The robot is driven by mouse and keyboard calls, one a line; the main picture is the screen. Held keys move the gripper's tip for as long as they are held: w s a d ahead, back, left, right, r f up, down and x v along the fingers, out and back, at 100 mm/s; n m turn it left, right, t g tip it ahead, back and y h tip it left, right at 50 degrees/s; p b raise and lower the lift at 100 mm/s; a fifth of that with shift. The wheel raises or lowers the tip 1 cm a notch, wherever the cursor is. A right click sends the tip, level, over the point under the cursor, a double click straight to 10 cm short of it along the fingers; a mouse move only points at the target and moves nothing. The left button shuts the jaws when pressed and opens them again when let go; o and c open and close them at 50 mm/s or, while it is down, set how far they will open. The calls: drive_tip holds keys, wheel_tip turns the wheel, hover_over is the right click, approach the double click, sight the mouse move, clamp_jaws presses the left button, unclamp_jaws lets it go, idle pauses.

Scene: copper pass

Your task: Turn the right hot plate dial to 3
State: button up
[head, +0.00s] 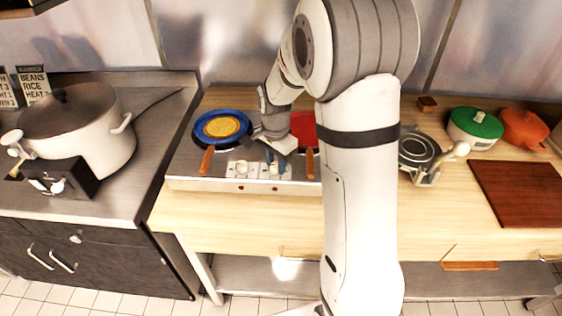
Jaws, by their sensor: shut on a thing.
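The hot plate (190,175) is a low silver unit on the wooden counter. Its front panel carries two small pale dials, the left dial (241,168) and the right dial (273,171). My gripper (275,162) reaches down from behind my arm and is shut on the right dial, its fingers around the knob. The fingers hide part of the dial, and its marks are too small to read. The left dial stands free.
A blue pan (198,134) with a yellow disc in it sits on the left burner, and a red pan (303,124) on the right, partly hidden by my arm. A large pot (90,140) stands left. A red-brown board (520,190) lies right.

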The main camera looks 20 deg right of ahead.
drive_tip(key=n, duration=0.1)
drive_tip(key=n+b, duration=0.1)
drive_tip(key=n, duration=0.2)
drive_tip(key=shift+s+a+f, duration=0.1)
drive_tip(key=shift+s+f, duration=0.2)
drive_tip(key=n+b, duration=0.1)
drive_tip(key=n, duration=0.3)
drive_tip(key=shift+n+b, duration=0.3)
drive_tip(key=shift+b, duration=0.1)
drive_tip(key=n+b, duration=0.1)
drive_tip(key=n, duration=0.3)
drive_tip(key=shift+n, duration=0.3)
drive_tip(key=n, duration=0.4)
drive_tip(key=shift+b, duration=0.4)
drive_tip(key=n, duration=0.5)
drive_tip(key=shift+b, duration=0.3)
drive_tip(key=n, duration=0.4)
drive_tip(key=shift+n+b, duration=0.3)
drive_tip(key=n, duration=0.4)
drive_tip(key=shift+r, duration=0.1)
drive_tip(key=shift+n+b, duration=0.3)
drive_tip(key=shift+n, duration=1.8)
